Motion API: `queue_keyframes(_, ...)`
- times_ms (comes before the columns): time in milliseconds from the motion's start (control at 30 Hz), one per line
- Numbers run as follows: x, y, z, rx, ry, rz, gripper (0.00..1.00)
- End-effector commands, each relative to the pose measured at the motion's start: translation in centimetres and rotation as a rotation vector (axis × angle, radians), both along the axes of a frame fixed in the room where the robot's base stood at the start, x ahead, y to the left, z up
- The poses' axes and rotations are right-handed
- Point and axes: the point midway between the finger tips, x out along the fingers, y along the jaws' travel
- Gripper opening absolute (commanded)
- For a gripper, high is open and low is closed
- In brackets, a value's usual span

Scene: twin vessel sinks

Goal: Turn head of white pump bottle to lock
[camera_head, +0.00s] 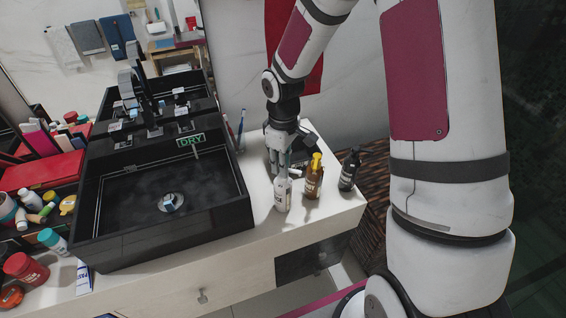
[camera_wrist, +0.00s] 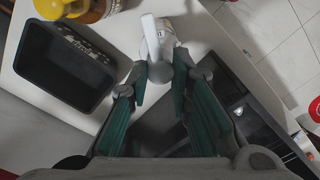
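The white pump bottle (camera_head: 282,195) stands upright near the counter's front edge, with a dark label. In the wrist view its white spout (camera_wrist: 150,38) points up the picture, away from my gripper, over the bottle's body. My gripper (camera_head: 283,170) reaches down onto the bottle's top. In the wrist view my gripper (camera_wrist: 161,72) has its fingertips close against both sides of the rounded grey-looking pump head, with no clear gap. The exact contact is partly hidden by the fingertips. The green finger pads lie along each side below the head.
An amber bottle with a yellow pump (camera_head: 315,178) stands close right of the white one, a black bottle (camera_head: 349,170) farther right. A dark open container (camera_wrist: 62,65) is left in the wrist view. The black sink (camera_head: 160,225) lies to the left.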

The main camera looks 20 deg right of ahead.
Motion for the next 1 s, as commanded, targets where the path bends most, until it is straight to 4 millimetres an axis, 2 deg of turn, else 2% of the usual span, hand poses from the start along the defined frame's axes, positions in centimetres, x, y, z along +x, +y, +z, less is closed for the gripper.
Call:
queue_keyframes(33, 0.0, 0.0, 0.0, -0.001, 0.001, -0.001, 0.29)
queue_keyframes(100, 0.0, 0.0, 0.0, -0.001, 0.001, -0.001, 0.41)
queue_keyframes(400, 0.0, 0.0, 0.1, 0.0, 0.0, -0.001, 0.41)
queue_keyframes(533, 0.1, 0.0, 1.0, 0.0, -0.004, -0.002, 0.41)
queue_keyframes(1000, 0.1, 0.0, 9.7, -0.001, -0.003, -0.002, 0.41)
